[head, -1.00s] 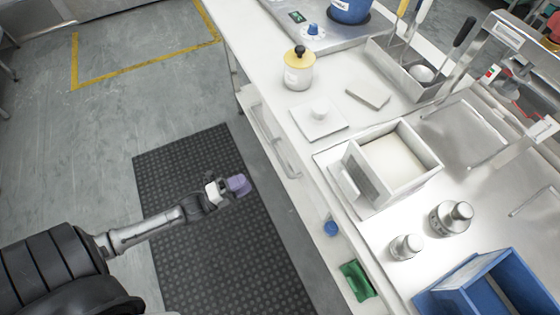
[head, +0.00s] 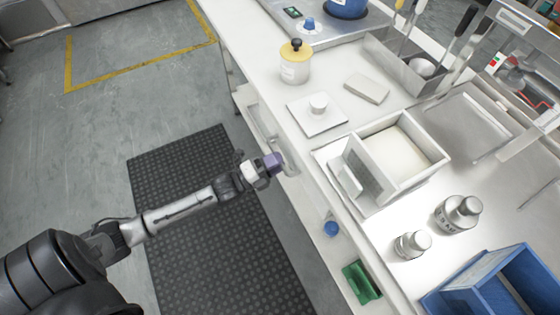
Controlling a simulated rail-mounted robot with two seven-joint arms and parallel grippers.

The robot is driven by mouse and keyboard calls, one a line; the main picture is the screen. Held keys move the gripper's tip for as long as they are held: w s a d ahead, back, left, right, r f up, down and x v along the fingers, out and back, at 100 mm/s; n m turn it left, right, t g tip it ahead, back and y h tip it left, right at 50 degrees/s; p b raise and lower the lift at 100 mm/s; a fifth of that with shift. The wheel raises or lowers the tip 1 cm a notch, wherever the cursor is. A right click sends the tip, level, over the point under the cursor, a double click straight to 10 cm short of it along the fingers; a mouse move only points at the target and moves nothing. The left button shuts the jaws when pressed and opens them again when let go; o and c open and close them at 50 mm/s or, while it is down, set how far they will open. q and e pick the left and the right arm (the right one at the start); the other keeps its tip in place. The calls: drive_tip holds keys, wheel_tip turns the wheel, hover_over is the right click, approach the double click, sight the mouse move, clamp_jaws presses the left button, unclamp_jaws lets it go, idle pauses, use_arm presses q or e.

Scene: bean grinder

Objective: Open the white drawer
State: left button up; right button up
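The white drawer (head: 262,124) is under the front edge of the white counter, left of the middle of the head view. Its long bar handle runs along the front, and the drawer looks closed. My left gripper (head: 275,163) is at the near end of the handle and partly covers it. Whether it touches the handle cannot be told. Its purple fingertip part points toward the drawer, and the finger gap is not clear. My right gripper is not in view.
On the counter (head: 240,45) stand a yellow-lidded jar (head: 295,66), a square white lid (head: 317,116), an open white box (head: 398,160), two metal weights and a blue bin (head: 490,285). A blue knob and green item sit on the lower shelf. A black mat (head: 200,200) covers the floor.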

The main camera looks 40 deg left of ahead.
use_arm(q)
drive_tip(key=shift+w+d+r, duration=0.1)
drive_tip(key=shift+w+d, duration=0.15)
drive_tip(key=shift+w, duration=0.35)
drive_tip(key=shift+c, duration=0.4)
clamp_jaws()
